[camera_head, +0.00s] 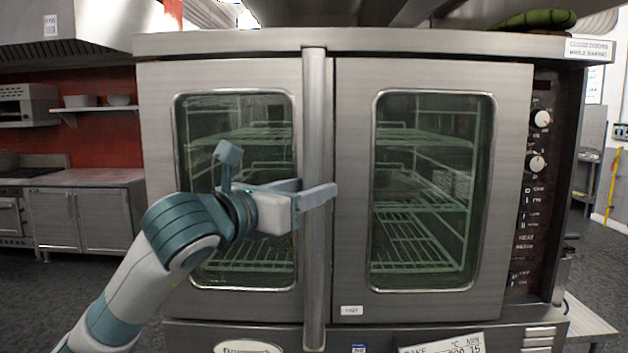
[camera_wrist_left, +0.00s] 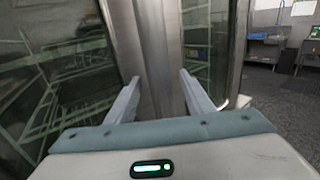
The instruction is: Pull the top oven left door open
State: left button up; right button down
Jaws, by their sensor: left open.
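The top oven left door (camera_head: 156,200) is grey steel with a dark glass window and looks shut in the head view. A tall vertical steel handle bar (camera_head: 314,120) runs along the middle seam; it also shows in the left wrist view (camera_wrist_left: 158,50). My left gripper (camera_head: 316,190) is open at the bar, about halfway up. In the left wrist view its two fingers (camera_wrist_left: 160,78) point at the bar, one on each side. One finger crosses over the bar in the head view. I cannot tell whether either finger touches it. My right gripper is not in view.
The right door (camera_head: 518,200) stands beside the left one and looks shut. A control panel with knobs (camera_head: 537,163) is at the oven's right. Steel cabinets (camera_head: 80,215) stand at the back left. Dark floor is open at the left and far right.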

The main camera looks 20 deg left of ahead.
pick_arm(q)
jog(key=shift+p+x, duration=0.3)
jog(key=shift+x, duration=0.95)
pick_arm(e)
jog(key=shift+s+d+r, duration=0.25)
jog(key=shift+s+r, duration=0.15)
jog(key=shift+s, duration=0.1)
pick_arm(q)
grip_shut()
jog(key=shift+s, duration=0.1)
jog(key=shift+f, duration=0.1)
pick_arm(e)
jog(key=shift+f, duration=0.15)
